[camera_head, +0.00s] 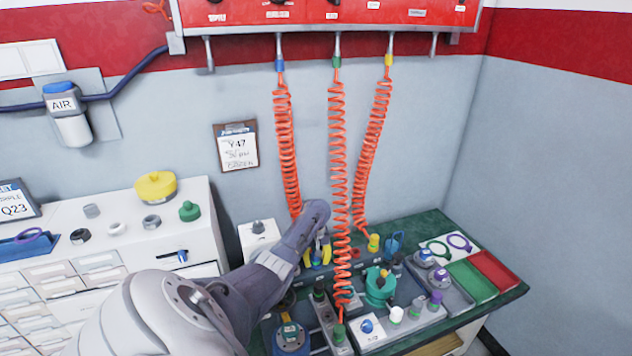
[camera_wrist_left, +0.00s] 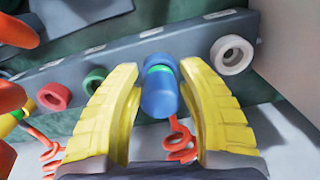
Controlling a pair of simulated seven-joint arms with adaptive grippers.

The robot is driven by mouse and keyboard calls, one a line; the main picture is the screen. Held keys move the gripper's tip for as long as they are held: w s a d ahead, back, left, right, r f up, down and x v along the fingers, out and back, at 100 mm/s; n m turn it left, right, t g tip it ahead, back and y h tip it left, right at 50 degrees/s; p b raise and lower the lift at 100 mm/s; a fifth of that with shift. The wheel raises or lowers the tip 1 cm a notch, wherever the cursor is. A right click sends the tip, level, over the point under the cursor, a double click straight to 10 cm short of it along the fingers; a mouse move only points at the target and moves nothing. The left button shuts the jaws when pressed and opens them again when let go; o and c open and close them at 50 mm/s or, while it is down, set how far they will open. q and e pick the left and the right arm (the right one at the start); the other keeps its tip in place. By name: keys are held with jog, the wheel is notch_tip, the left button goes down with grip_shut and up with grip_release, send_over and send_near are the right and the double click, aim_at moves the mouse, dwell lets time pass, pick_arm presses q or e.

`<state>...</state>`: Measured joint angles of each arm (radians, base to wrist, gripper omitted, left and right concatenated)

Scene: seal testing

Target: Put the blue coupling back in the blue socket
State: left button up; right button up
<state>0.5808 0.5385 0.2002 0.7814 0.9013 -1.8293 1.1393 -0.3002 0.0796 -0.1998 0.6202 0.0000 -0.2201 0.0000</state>
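My left gripper (camera_wrist_left: 160,85) fills the middle of the left wrist view, its two yellow ribbed fingers closed in on both sides of the blue coupling (camera_wrist_left: 159,98). In the head view the yellow fingers (camera_head: 319,254) show partly behind my forearm, low over the bench. The coupling points at a grey rail of coloured round sockets and its far end overlaps the blue socket (camera_wrist_left: 151,60). I cannot tell whether it is inside or just in front. An orange coiled hose (camera_wrist_left: 180,140) shows behind the coupling. My right gripper is in neither view.
The rail also carries red (camera_wrist_left: 53,96), green (camera_wrist_left: 94,80) and white (camera_wrist_left: 231,54) sockets. Orange coiled hoses (camera_head: 338,150) hang from the red wall panel around my arm. The green bench (camera_head: 425,228) is crowded with fittings and trays. A white drawer cabinet (camera_head: 190,215) stands left.

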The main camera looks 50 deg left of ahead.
pick_arm(q)
jog(key=shift+r, duration=0.1)
notch_tip(320, 180, up, 12)
jog(key=shift+a+f, duration=0.1)
dwell(0.8)
